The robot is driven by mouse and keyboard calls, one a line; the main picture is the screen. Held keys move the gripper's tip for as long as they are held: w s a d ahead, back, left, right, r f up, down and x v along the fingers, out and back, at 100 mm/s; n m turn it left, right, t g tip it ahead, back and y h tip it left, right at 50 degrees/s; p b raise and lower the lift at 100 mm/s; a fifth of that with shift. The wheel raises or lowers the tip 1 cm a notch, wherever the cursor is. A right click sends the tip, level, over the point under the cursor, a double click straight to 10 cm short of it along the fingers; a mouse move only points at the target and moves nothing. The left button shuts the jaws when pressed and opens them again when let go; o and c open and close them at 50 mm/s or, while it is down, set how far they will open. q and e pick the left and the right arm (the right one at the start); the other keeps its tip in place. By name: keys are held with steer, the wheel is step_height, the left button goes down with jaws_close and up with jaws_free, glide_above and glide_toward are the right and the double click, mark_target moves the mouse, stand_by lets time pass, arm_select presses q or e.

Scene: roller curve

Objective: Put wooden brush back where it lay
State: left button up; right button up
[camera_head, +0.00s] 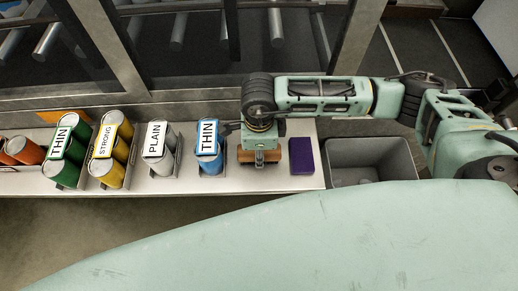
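The wooden brush (272,152) is a brown block at the right part of the white bench. My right gripper (260,158) points down right over it, with a finger against or just in front of its near side. The far finger is hidden, so I cannot tell whether the gripper is closed on the brush. I also cannot tell whether the brush rests on the bench or is slightly above it. My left gripper is not in view.
Left of the brush, blue THIN cans (208,160), PLAIN cans (159,165), yellow STRONG cans (106,172) and green THIN cans (63,170) stand in racks. A dark purple block (302,156) lies close right. A grey bin (370,151) stands beyond the bench's right end.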

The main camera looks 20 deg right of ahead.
steer(key=shift+f, duration=0.15)
steer(key=o, duration=1.2)
steer(key=shift+r, duration=0.55)
step_height(320, 180, up, 10)
steer(key=b, duration=0.2)
steer(key=shift+f+b, duration=0.1)
steer(key=shift+b, duration=0.25)
steer(key=shift+r, duration=0.75)
